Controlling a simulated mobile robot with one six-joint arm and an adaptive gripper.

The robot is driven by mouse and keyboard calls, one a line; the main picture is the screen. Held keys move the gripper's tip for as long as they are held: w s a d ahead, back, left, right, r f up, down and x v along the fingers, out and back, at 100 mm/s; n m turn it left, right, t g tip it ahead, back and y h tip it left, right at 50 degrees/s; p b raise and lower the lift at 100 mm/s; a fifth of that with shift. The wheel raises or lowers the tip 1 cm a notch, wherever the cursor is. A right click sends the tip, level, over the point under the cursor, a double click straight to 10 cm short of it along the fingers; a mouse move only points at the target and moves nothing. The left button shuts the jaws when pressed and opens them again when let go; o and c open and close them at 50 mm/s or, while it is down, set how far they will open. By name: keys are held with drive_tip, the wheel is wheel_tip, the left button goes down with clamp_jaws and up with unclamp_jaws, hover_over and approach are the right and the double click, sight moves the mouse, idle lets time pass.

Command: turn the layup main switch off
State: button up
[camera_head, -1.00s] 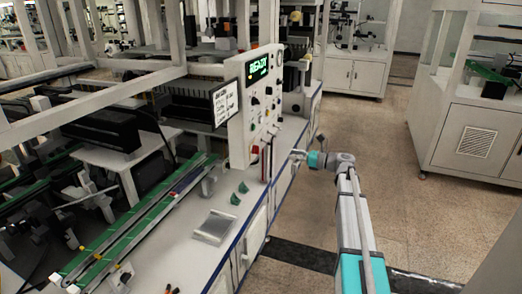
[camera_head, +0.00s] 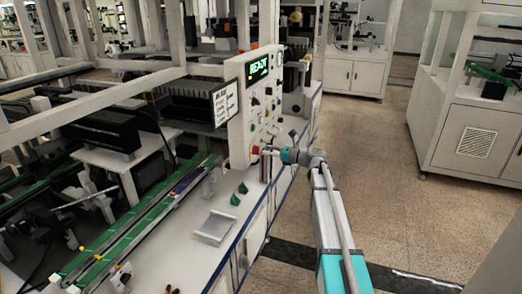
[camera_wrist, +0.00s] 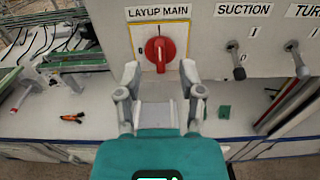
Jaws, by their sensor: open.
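The layup main switch (camera_wrist: 160,50) is a red rotary knob on the white panel, under a label reading LAYUP MAIN. Its handle bar points straight down in the wrist view. It also shows as a small red spot low on the panel in the head view (camera_head: 255,150). My gripper (camera_wrist: 160,72) is open, with its two fingertips on either side of the lower part of the knob in the wrist view. Whether the fingers touch the knob, I cannot tell. In the head view my gripper (camera_head: 268,151) is right beside the panel's lower part.
A SUCTION switch (camera_wrist: 236,60) and another grey switch (camera_wrist: 298,60) are to the right on the panel. Above, a green display (camera_head: 259,67) reads READY. The bench holds a clear tray (camera_head: 214,227) and green pieces (camera_head: 238,194). The floor at right is free.

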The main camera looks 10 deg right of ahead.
sight(256, 150)
drive_tip(key=shift+x, duration=1.7)
clamp_jaws()
